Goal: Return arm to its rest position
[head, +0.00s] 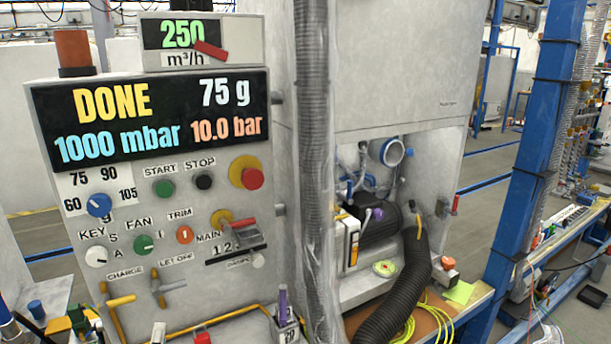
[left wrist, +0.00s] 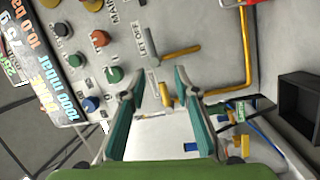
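The yellow charge lever (head: 118,301) and the let-off lever (head: 165,287) stick out of the panel close by. The let-off lever also shows beyond the fingers in the left wrist view (left wrist: 181,53). My right gripper is in neither view.
The panel display (head: 150,115) reads DONE, 75 g, 1000 mbar and 10.0 bar. A grey vertical hose (head: 312,150) and a black hose (head: 405,290) stand to the right. A dark open box (left wrist: 300,105) shows at the wrist view's right.

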